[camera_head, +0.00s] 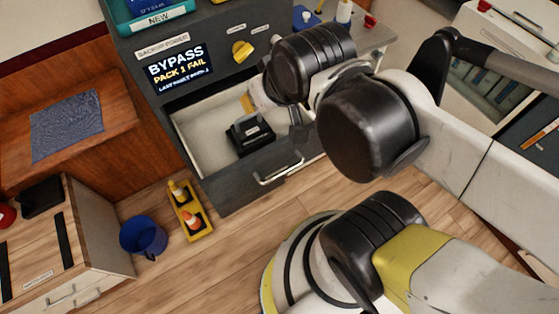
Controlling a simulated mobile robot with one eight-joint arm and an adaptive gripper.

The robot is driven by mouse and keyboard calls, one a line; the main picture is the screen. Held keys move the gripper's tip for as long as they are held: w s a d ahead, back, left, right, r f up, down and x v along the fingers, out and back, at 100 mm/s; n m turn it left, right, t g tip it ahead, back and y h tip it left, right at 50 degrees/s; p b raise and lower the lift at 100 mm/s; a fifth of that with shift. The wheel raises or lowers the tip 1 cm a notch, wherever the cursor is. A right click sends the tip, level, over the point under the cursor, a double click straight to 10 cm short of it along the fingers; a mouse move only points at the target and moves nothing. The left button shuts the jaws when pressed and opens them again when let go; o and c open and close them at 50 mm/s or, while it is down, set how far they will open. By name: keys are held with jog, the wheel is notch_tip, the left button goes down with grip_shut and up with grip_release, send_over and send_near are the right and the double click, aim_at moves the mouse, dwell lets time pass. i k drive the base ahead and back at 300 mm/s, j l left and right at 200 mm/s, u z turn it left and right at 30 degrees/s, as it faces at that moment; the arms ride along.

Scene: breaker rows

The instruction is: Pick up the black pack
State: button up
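The black pack (250,134) sits inside the open, light-lined drawer (196,138) of the dark cabinet. It has a raised handle-like part on top. My gripper (272,118) is over the drawer, just above and right of the pack in the picture. My wrist hides most of the gripper, so the gap between its fingers is unclear. I cannot tell whether it touches the pack.
The cabinet carries a screen (180,69) reading "BYPASS PACK 1 FAIL" and a yellow knob (243,50). A blue bucket (143,236) and a yellow tray with small cones (190,211) stand on the floor. A wooden cabinet (110,225) is at lower left.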

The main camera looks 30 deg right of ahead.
aim_at(246, 130)
jog(key=j+z, duration=0.35)
jog(key=j, duration=0.35)
jog(key=j+z, duration=0.3)
jog(key=j, duration=0.45)
